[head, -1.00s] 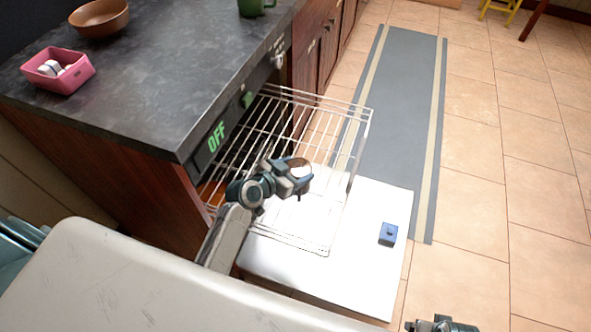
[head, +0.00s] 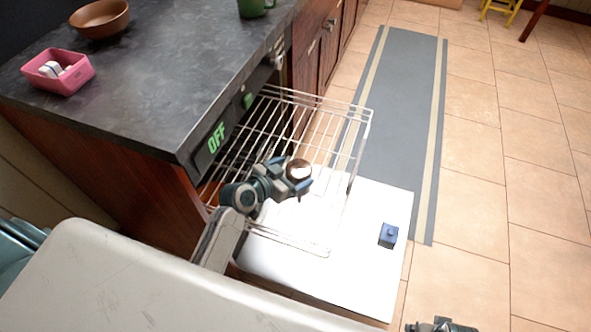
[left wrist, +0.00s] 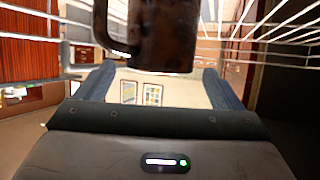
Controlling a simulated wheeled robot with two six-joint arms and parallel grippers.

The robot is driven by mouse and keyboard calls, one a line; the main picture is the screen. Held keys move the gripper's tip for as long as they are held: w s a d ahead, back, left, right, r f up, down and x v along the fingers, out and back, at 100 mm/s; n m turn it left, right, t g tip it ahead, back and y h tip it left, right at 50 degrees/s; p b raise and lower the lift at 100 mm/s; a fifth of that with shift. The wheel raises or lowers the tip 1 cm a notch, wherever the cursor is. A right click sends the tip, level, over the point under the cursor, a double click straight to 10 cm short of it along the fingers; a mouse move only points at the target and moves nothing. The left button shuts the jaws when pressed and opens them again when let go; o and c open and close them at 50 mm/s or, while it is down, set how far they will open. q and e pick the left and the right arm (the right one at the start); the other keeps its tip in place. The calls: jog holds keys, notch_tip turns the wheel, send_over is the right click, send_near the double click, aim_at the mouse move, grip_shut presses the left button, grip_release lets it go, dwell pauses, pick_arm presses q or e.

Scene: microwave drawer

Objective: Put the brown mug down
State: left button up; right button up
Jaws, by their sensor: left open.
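The brown mug (head: 299,170) is upright at the wire rack (head: 341,215) of the pulled-out drawer; its round opening shows from above. In the left wrist view the dark brown mug (left wrist: 165,35) stands just beyond the fingertips, its handle to the left and its top cut off. My left gripper (head: 286,186) is open beside the mug, on its near side. In the left wrist view its fingers (left wrist: 160,84) are spread wider than the mug, with nothing between them. Whether the mug's base rests on the wires is hard to tell.
A dark counter (head: 165,80) holds a brown bowl (head: 100,20), a pink box (head: 58,72) and a green mug (head: 255,7). A green OFF display (head: 216,138) is on the front edge. My right gripper (head: 440,326) is cut off below.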

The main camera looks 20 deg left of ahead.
pick_arm(q)
jog(key=v, duration=1)
jog(key=shift+r, duration=0.1)
